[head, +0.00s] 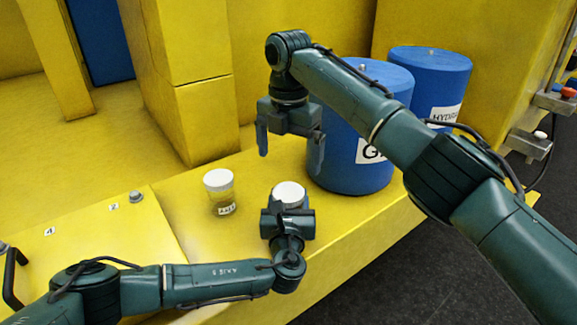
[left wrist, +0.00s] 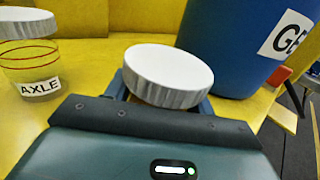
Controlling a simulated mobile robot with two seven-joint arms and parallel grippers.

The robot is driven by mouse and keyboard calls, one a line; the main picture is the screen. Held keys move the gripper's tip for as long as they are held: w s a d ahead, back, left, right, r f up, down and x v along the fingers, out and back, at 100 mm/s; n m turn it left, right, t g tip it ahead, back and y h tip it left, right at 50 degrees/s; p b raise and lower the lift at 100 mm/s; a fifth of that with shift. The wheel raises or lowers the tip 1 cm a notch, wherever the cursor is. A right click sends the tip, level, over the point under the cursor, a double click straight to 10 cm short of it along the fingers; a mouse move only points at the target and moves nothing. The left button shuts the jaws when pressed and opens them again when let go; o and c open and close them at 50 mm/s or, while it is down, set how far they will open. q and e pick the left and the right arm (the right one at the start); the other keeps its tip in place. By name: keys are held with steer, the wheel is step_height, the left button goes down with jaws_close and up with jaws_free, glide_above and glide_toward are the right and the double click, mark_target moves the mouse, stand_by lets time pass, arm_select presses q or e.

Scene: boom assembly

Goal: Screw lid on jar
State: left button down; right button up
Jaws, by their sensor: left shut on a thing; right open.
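A white ribbed lid (head: 289,193) sits on top of what my left gripper (head: 287,207) holds, on the yellow deck. In the left wrist view the lid (left wrist: 168,76) stands above the gripper's fingers, which are shut on the jar beneath it. The jar body is almost wholly hidden by the lid and gripper; I cannot tell how tightly the lid sits. My right gripper (head: 289,161) is open and empty, pointing down above and behind the lid, with its fingers apart.
A second clear jar (head: 220,195) with a white lid stands left; its label reads AXLE in the left wrist view (left wrist: 38,87). Blue drums (head: 340,135) (head: 428,85) stand behind right. The deck's front edge drops to dark floor.

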step_height(320, 180, up, 8)
stand_by(0.4)
arm_select(q)
steer(key=shift+c, duration=2.3)
jaws_free()
arm_select(e)
steer(key=shift+f, duration=0.1)
arm_select(q)
steer(key=s+b, duration=0.1)
steer(key=s, duration=1.2)
steer(key=shift+s+a+b, duration=0.1)
steer(key=shift+a+b, duration=0.1)
steer(key=shift+b, duration=0.1)
arm_select(e)
steer(key=shift+f, duration=0.75)
